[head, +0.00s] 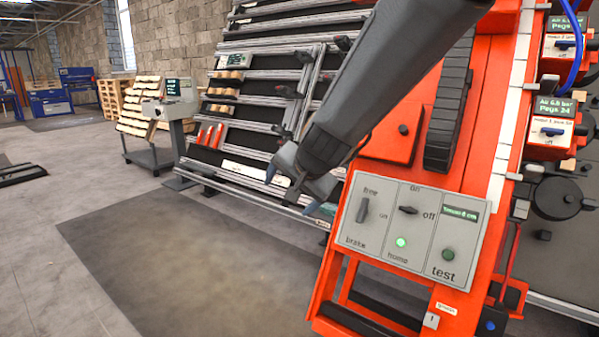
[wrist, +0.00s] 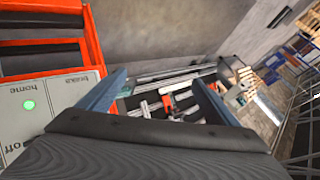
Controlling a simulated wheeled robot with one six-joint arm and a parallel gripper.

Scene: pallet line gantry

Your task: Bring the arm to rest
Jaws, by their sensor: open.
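My arm reaches down from the upper right in the head view. My gripper (head: 294,197) hangs in the air just left of the grey control panel (head: 421,262), apart from it. In the wrist view the two fingers of my gripper (wrist: 159,79) stand wide apart with nothing between them. The panel has a free/brake lever (head: 362,210), an on/off knob (head: 408,210), a lit green home lamp (head: 401,242) and a dark green test button (head: 449,254). The home lamp also glows in the wrist view (wrist: 29,105).
The orange gantry frame (head: 461,302) stands close on the right. Behind my gripper leans a black rack with metal rails (head: 262,110). A cart with wooden slats (head: 139,108) and a grey terminal post (head: 178,135) stand farther left. The floor at left front is clear.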

